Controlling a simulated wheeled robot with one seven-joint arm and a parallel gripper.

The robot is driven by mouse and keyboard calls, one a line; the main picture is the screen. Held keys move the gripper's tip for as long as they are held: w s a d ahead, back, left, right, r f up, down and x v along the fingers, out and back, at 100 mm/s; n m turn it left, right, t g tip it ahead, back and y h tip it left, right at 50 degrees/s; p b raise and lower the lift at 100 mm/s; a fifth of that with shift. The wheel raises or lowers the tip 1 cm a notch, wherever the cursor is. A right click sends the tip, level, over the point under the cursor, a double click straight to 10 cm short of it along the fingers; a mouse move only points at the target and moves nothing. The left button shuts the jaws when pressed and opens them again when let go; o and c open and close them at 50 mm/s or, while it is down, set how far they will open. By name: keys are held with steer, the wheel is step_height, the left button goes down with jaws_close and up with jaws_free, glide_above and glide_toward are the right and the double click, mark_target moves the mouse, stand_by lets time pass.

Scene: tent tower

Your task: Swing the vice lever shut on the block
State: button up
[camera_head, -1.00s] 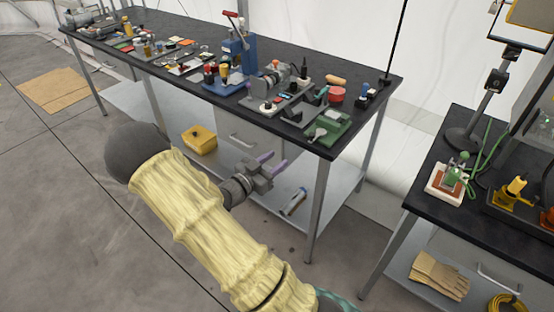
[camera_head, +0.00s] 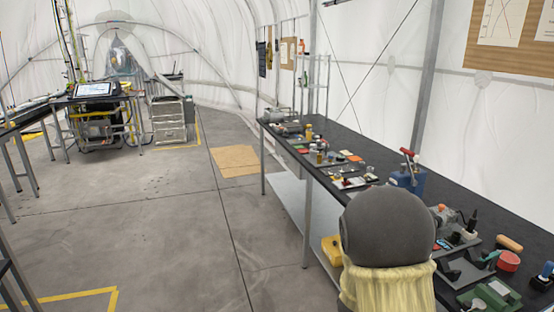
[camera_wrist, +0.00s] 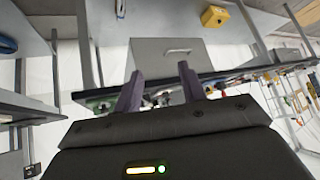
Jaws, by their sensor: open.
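On the long black bench (camera_head: 378,205), a green device (camera_head: 490,294) sits at the lower right of the head view, cut by the frame's edge. Beside it is a grey device with a green arm (camera_head: 468,266). I cannot tell for sure which is the vice, and no lever or clamped block can be made out. My gripper (camera_wrist: 160,88) shows only in the wrist view, with two purple fingers apart and nothing between them. The bench edge and a blurred green thing (camera_wrist: 103,104) lie beyond the fingers, partly hidden by them and the gripper body.
A blue device with a red handle (camera_head: 407,173), a red round tin (camera_head: 508,261) and several small parts crowd the bench. A yellow box (camera_head: 332,249) is below, left of my arm; it also shows in the wrist view (camera_wrist: 214,16). The floor at left is mostly clear.

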steer(key=s+a+r+n+g+y+p, duration=0.2)
steer(key=s+a+r+n, duration=0.2)
steer(key=s, duration=0.4)
steer(key=s+a+r+n+g+y+p, duration=0.2)
steer(key=s+a+r+n+y, duration=0.1)
steer(key=s+r, duration=0.4)
steer(key=shift+s+a+n, duration=0.7)
steer(key=shift+a+n, duration=0.1)
steer(key=shift+n, duration=0.2)
steer(key=shift+w, duration=0.1)
jaws_close()
